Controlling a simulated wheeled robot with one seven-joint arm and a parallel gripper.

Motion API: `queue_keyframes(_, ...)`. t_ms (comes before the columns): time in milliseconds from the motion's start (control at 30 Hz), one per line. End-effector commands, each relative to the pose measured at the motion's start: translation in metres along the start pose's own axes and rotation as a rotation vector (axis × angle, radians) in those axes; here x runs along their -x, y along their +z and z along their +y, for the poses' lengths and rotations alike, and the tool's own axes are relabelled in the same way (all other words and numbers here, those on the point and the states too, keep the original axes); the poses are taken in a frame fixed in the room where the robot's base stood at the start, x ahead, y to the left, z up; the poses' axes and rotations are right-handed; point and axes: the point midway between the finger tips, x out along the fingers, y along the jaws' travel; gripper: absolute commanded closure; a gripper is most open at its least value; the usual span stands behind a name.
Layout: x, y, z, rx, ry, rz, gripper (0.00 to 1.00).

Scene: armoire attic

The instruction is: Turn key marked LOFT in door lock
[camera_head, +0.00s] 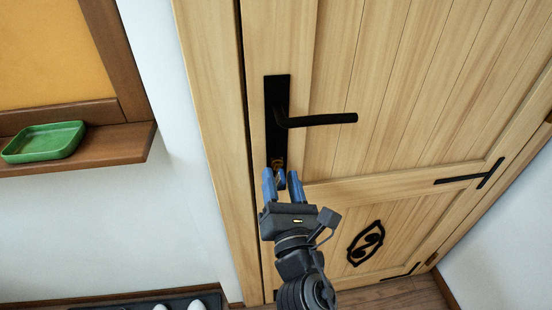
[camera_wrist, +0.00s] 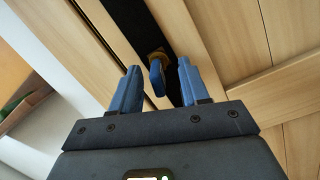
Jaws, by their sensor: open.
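The wooden door (camera_head: 395,90) is shut and has a black lock plate (camera_head: 278,95) with a black lever handle (camera_head: 325,120). A key with a blue head (camera_wrist: 156,78) sits in the lock at the lower end of the plate, at a brass-coloured cylinder (camera_wrist: 158,54). No marking on the key is readable. My gripper (camera_head: 282,178) is just in front of the lock, below the handle. In the wrist view its two blue fingers (camera_wrist: 158,85) are open, one on each side of the key head, with gaps between.
A green tray (camera_head: 44,142) sits on a wooden ledge (camera_head: 125,143) at the left. White shoes (camera_head: 180,305) on a dark mat (camera_head: 130,303) are on the floor at the lower left. The lever handle juts out above my gripper. The door's lower panel carries a black ornament (camera_head: 366,243).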

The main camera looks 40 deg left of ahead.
Motion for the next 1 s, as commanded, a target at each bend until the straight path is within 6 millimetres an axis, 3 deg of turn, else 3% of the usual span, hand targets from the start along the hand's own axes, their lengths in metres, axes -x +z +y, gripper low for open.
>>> queue_keyframes(167, 0.015, 0.000, -0.001, 0.000, -0.002, 0.001, 0.55)
queue_keyframes(500, 0.066, -0.001, -0.001, 0.000, -0.002, 0.001, 0.55)
queue_keyframes(900, 0.080, 0.000, -0.002, -0.011, -0.004, 0.000, 0.55)
queue_keyframes(1000, 0.096, -0.002, -0.011, -0.084, -0.032, 0.001, 0.55)
